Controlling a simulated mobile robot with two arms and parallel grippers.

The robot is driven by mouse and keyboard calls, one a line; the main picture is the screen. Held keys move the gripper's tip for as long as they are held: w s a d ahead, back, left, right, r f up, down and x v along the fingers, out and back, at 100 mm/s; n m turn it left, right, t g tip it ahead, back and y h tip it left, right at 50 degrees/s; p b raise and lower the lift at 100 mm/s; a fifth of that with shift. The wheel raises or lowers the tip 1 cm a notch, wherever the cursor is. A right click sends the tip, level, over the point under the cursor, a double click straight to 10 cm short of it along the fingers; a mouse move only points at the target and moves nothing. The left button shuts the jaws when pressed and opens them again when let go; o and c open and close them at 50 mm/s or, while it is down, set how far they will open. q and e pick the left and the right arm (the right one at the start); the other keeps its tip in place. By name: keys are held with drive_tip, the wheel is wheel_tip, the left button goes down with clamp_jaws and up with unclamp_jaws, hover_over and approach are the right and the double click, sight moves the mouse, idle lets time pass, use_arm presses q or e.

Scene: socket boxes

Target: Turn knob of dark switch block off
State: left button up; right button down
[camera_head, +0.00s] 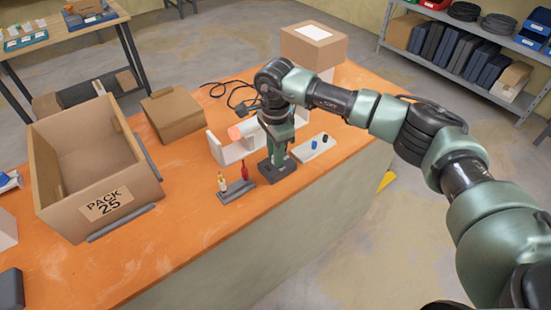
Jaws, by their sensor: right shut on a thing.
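The dark switch block (278,174) sits on the orange table near its front edge, in the middle of the head view. My right gripper (277,158) points down onto it from above and is shut. Its fingers meet the block's top, where the knob is; they hide the knob, so its turn angle cannot be seen. My left gripper is not in view.
A white block (313,148) with blue and black parts lies just right. A white holder (215,148) with a pink cylinder (236,132) is behind left. A dark rack (238,193) with small tools stands in front left. An open box (143,192) stands further left. A closed carton (314,45) stands behind.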

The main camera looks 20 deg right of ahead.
drive_tip(key=m+b, duration=0.2)
drive_tip(key=m, duration=0.2)
drive_tip(key=shift+w+m, duration=0.1)
drive_tip(key=shift+m, duration=0.2)
drive_tip(key=shift+m+b, duration=0.85)
drive_tip(key=shift+m, duration=0.95)
drive_tip(key=shift+r, duration=0.1)
drive_tip(key=c, duration=1.2)
unclamp_jaws()
wheel_tip(320, 180, up, 8)
drive_tip(key=shift+f+b, duration=0.1)
drive_tip(key=shift+b, duration=0.65)
